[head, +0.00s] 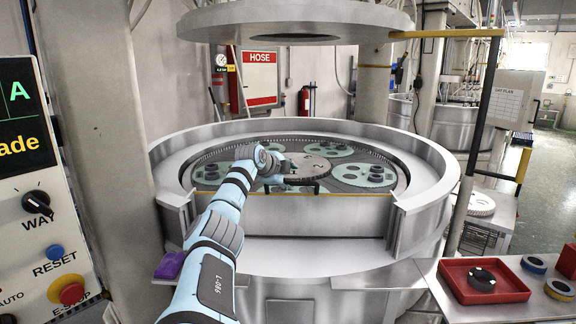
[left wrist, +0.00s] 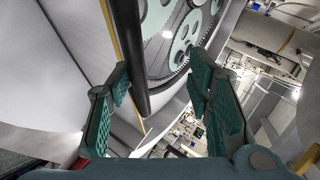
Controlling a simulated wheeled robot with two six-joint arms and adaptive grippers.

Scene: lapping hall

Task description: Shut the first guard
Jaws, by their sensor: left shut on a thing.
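The first guard (head: 300,215) is a grey upright panel with a yellow top edge. It stands across the front opening of the round machine wall, its top about level with the wall's cut ends. A black bar handle (head: 316,188) shows along its top in the head view. My left gripper (head: 283,182) is at this handle, above the guard's middle. In the left wrist view the black handle (left wrist: 128,50) runs between the green-padded fingers of my left gripper (left wrist: 160,85), close along the left one. The fingertips are partly hidden in the head view. My right gripper is not in view.
Behind the guard lies a toothed plate with green discs (head: 360,176). A large round upper plate (head: 295,20) hangs above. A post with a yellow arm (head: 480,110) and a side table with a red tray (head: 484,299) stand right. A control panel (head: 40,220) stands left.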

